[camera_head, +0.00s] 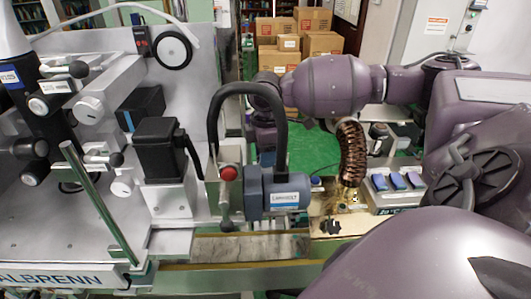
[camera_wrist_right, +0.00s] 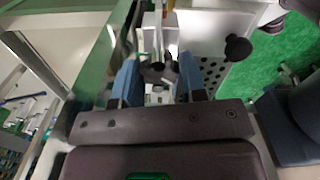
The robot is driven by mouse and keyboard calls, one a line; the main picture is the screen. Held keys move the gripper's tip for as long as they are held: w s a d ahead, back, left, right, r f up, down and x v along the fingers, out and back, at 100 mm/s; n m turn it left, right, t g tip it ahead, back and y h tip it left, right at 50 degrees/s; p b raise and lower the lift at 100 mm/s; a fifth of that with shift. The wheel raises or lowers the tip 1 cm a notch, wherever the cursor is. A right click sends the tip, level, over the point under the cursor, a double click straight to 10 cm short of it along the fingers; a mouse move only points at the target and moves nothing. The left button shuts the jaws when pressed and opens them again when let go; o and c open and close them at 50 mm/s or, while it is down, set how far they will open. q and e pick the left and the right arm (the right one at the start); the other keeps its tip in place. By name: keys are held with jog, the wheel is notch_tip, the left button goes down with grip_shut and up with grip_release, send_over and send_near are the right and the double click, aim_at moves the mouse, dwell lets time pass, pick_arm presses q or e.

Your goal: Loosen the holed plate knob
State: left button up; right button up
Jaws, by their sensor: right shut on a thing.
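In the right wrist view, my right gripper (camera_wrist_right: 158,84) has its two blue fingers on either side of a black lobed knob, the holed plate knob (camera_wrist_right: 157,72). The fingers are shut on it. A pale plate with rows of dark holes (camera_wrist_right: 210,72) stands just to the right of the fingers. In the head view, my right wrist reaches in behind the black curved hose, and its fingertips and the knob are hidden there. My left gripper is not in view.
Another black knob (camera_wrist_right: 238,48) sticks out right of the holed plate. In the head view, a black curved hose (camera_head: 282,125) and a blue-grey motor (camera_head: 286,193) stand in front of my right wrist. A copper-brown coil (camera_head: 351,153) stands right of them. Cardboard boxes (camera_head: 322,44) are behind.

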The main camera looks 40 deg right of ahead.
jog(key=o, duration=0.9)
jog(key=shift+r, duration=0.1)
notch_tip(320, 180, up, 11)
jog(key=shift+f, duration=0.1)
jog(key=shift+s+f, duration=0.1)
dwell(0.4)
